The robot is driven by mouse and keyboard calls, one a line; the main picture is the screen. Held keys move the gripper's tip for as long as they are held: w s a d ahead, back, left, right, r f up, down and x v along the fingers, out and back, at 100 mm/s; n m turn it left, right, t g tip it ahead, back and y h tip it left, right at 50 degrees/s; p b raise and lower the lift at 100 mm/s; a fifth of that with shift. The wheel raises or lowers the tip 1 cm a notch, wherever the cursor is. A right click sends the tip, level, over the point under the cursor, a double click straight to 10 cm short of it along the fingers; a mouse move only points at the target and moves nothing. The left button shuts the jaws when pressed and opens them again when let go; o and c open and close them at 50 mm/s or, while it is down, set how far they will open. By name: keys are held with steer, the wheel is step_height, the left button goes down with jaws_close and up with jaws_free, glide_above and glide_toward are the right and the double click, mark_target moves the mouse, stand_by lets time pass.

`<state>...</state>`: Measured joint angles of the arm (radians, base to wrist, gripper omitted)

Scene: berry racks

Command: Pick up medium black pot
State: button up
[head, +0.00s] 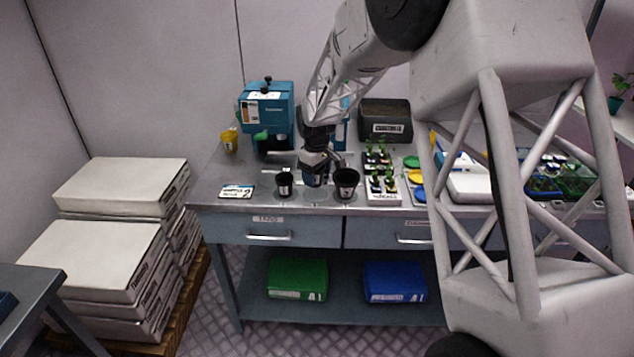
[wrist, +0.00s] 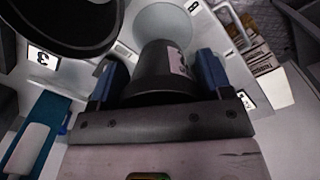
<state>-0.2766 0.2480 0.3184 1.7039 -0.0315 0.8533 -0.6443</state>
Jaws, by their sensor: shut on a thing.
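My gripper (wrist: 160,75) is shut on a black pot (wrist: 165,65) with a white label. Its two blue fingers press on opposite sides of the pot in the wrist view. In the head view my gripper (head: 316,176) points down between a smaller black pot (head: 285,186) on its left and a larger black pot (head: 346,186) on its right. The held pot is hard to make out there, mostly hidden by the fingers. Another black pot's wide rim (wrist: 62,22) fills the upper left of the wrist view.
A pale round spot (wrist: 165,22) lies beyond the held pot. A white tray with seedlings (head: 382,198) stands right of the larger pot. A blue machine (head: 266,108) and yellow cup (head: 229,141) stand behind on the left. A card (head: 236,191) lies at front left.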

steer(key=shift+r, duration=2.9)
steer(key=shift+w, duration=0.1)
steer(key=w+a+r, duration=0.1)
steer(key=w+r, duration=0.2)
steer(key=w, duration=0.4)
steer(key=w+a+r, duration=0.1)
steer(key=w+r, duration=0.2)
steer(key=w, duration=0.4)
steer(key=w+f, duration=0.1)
steer(key=f, duration=0.1)
steer(key=w+f, duration=0.2)
steer(key=shift+w+a+f, duration=0.15)
steer(key=shift+w+f, duration=0.05)
steer(key=shift+w, duration=0.05)
steer(key=shift+f, duration=0.2)
steer(key=shift+f, duration=3.95)
steer(key=shift+f, duration=0.75)
